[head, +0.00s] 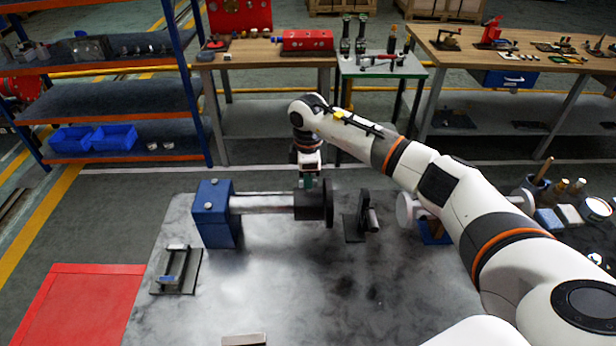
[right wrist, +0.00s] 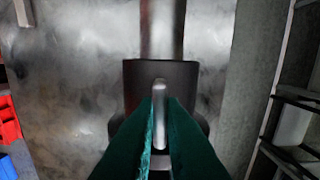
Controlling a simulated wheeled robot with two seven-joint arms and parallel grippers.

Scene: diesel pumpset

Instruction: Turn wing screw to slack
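The wing screw (right wrist: 159,108) is a pale upright wing on a dark round collar (right wrist: 135,75) in the right wrist view. My right gripper (right wrist: 161,105) has its two teal fingers on either side of the wing, with hardly any gap left, and looks shut on it. In the head view my right gripper (head: 308,183) points down onto the dark cylinder (head: 311,205) at the end of a steel shaft (head: 265,202). The wing screw is hidden there behind the gripper. My left gripper is not in view.
A blue block (head: 214,215) carries the shaft's left end on the grey metal table (head: 290,290). A dark bracket (head: 362,222) stands right of the cylinder. A small dark fixture (head: 176,270) lies at left. The table's front middle is mostly clear.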

